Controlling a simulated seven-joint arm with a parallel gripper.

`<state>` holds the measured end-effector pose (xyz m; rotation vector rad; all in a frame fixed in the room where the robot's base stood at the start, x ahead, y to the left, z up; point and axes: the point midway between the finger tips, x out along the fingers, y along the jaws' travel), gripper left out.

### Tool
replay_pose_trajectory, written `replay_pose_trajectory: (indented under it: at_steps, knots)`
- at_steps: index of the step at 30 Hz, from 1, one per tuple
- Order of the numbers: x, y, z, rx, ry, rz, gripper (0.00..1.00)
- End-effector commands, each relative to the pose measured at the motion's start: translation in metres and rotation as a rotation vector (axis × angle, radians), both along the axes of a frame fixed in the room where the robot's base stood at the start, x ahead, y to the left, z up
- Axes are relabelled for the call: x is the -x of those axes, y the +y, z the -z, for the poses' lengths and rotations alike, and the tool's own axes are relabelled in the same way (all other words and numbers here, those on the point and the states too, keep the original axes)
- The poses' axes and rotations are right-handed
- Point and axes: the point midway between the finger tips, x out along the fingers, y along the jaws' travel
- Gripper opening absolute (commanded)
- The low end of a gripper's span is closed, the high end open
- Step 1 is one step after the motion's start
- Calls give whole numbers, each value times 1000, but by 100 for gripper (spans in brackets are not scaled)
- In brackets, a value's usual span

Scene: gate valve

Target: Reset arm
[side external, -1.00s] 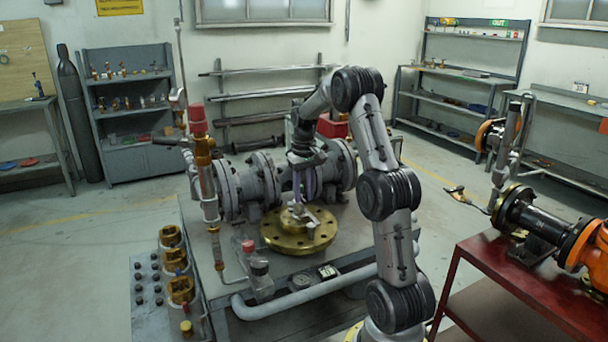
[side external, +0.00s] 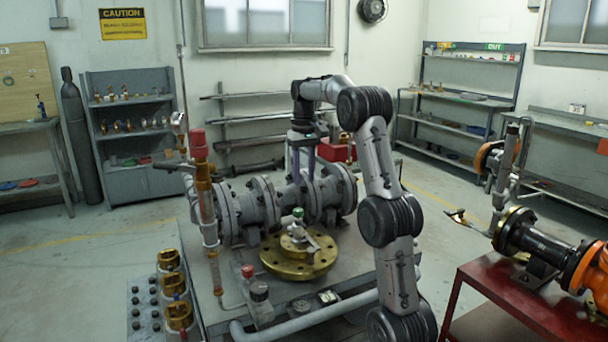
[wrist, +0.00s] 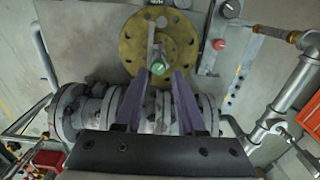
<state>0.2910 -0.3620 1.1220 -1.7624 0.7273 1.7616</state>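My gripper (side external: 303,172) has two purple fingers pointing down, and it is above and behind the brass flange, over the grey flanged pipe. In the wrist view my gripper (wrist: 160,75) shows its fingers spread apart with nothing held between them. The brass flange (side external: 284,264) lies on the grey bench with a small valve with a green knob (side external: 298,213) upright at its centre. In the wrist view the green knob (wrist: 158,68) shows just beyond the fingertips, and the brass flange (wrist: 133,45) lies beyond it.
The grey flanged pipe (side external: 262,209) runs across the bench under my gripper. A red-capped vertical pipe (side external: 199,145) stands at the bench's left. A red table (side external: 475,285) with an orange-flanged pipe stands at right. A red box (side external: 330,150) sits behind the arm.

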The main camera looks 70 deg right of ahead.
Motion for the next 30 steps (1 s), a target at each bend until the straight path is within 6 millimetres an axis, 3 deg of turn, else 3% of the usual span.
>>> replay_pose_trajectory:
  at_steps: [11, 14, 17, 21, 26, 30]
  knots:
    - [-6, 5, -1, 2, -2, -16, 39]
    - [-21, 24, -20, 34, -30, -68, 39]
    - [-34, 69, -51, 73, -69, -160, 39]
    - [-32, 151, -82, 115, -128, -313, 39]
    - [-7, 232, -94, 152, -202, -466, 39]
    - [27, 288, -87, 177, -275, -587, 39]
